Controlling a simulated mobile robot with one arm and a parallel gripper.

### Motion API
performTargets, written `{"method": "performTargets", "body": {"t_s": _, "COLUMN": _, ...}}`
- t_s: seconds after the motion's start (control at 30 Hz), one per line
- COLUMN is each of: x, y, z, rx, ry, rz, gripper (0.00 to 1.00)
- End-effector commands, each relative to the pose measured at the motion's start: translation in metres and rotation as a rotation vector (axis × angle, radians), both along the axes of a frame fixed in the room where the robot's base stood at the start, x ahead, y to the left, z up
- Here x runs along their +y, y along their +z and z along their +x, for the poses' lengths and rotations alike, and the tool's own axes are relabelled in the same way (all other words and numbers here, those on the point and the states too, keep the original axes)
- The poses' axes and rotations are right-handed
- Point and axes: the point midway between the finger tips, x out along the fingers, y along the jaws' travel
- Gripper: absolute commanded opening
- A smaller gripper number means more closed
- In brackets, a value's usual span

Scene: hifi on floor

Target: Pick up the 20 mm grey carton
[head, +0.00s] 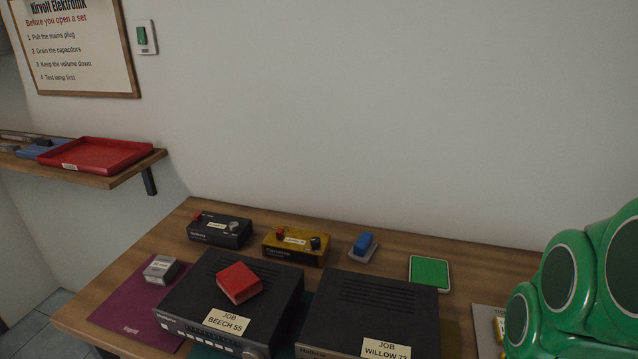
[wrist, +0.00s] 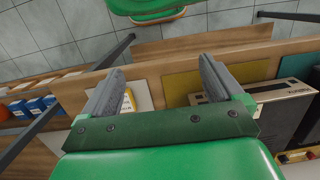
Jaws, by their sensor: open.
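A small grey carton (head: 161,269) with a pale label sits on the purple mat (head: 130,309) at the left of the bench in the head view. Its label print is too small to read surely. It stands just left of a black hifi unit (head: 220,289) labelled JOB BEECH 55. My gripper (wrist: 162,68) is open and empty in the wrist view, over the bench's edge with floor beyond. The carton cannot be made out in the wrist view. The gripper's fingers are not visible in the head view, where my green arm fills the lower right.
A red box (head: 239,282) lies on the BEECH unit. A second black unit (head: 375,305) stands to its right. A shelf holds a red tray (head: 97,153).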

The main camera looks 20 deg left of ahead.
Motion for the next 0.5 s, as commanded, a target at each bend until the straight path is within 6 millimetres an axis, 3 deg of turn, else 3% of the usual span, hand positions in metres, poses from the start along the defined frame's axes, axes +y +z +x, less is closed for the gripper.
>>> {"method": "performTargets", "body": {"t_s": 0.07, "x": 0.007, "y": 0.006, "z": 0.023, "rx": -0.042, "ry": -0.005, "rz": 0.038, "gripper": 0.94}}
{"method": "performTargets", "body": {"t_s": 0.3, "x": 0.024, "y": 0.042, "z": 0.129, "rx": -0.269, "ry": -0.025, "rz": 0.182, "gripper": 0.94}}
{"method": "performTargets", "body": {"t_s": 0.5, "x": 0.022, "y": 0.063, "z": 0.192, "rx": -0.392, "ry": 0.012, "rz": 0.203, "gripper": 0.94}}
